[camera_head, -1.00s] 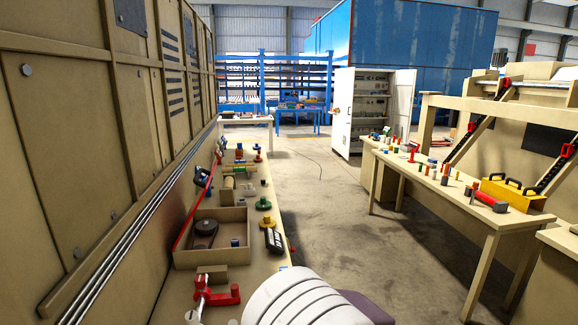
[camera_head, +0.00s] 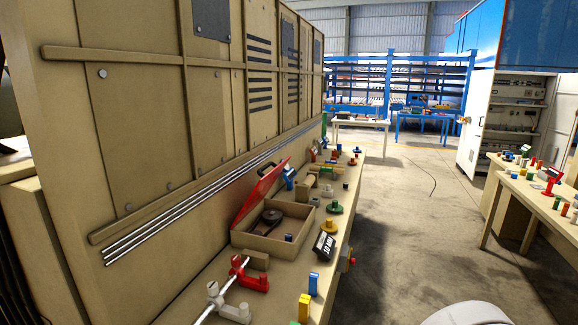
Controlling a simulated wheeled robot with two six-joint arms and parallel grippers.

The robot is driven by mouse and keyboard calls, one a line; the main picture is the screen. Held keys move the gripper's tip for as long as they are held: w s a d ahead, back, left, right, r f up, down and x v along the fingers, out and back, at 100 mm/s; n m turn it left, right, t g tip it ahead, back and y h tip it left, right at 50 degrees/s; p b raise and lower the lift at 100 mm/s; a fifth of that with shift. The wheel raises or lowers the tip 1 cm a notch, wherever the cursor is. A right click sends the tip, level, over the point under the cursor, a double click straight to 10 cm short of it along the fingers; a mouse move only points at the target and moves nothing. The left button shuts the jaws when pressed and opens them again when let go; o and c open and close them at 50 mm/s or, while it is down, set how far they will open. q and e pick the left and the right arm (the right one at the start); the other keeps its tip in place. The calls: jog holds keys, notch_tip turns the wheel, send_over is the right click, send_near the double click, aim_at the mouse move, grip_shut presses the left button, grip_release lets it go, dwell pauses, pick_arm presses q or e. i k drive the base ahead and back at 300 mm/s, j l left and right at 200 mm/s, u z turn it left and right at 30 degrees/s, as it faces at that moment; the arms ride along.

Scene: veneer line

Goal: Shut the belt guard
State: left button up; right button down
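The belt guard is a red lid (camera_head: 262,191) on an open tan box (camera_head: 262,243) on the workbench left of the middle. The lid stands raised and tilted at the box's far left side, with a dark handle near its upper edge. Inside the box a dark belt on a pulley (camera_head: 269,217) and a small blue piece (camera_head: 288,238) show. The box's top is uncovered. Neither of my grippers is in view.
Red and white clamp-like fittings (camera_head: 240,275) sit in front of the box. A black display (camera_head: 324,245) and yellow and blue blocks (camera_head: 304,308) stand along the bench's right edge. Tall tan panelling (camera_head: 150,110) rises behind. The floor (camera_head: 410,240) right of the bench is clear.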

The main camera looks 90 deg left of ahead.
aim_at(264, 185)
jog(key=i+j+u, duration=0.15)
jog(key=u, duration=0.3)
jog(key=i+u, duration=0.6)
jog(key=u, duration=0.25)
jog(key=i+u, duration=0.25)
jog(key=u, duration=0.2)
jog(key=i+j+u, duration=0.1)
jog(key=i+u, duration=0.7)
jog(key=i+l+u, duration=0.1)
jog(key=u, duration=0.3)
jog(key=i+l+u, duration=0.25)
jog(key=i+u, duration=0.2)
jog(key=i+l+u, duration=0.25)
jog(key=u, duration=0.15)
jog(key=i+l+u, duration=0.1)
jog(key=i+u, duration=0.15)
jog(key=u, duration=0.25)
jog(key=i+l+u, duration=0.2)
jog(key=u, duration=0.3)
jog(key=i+l+u, duration=0.2)
jog(key=u, duration=0.3)
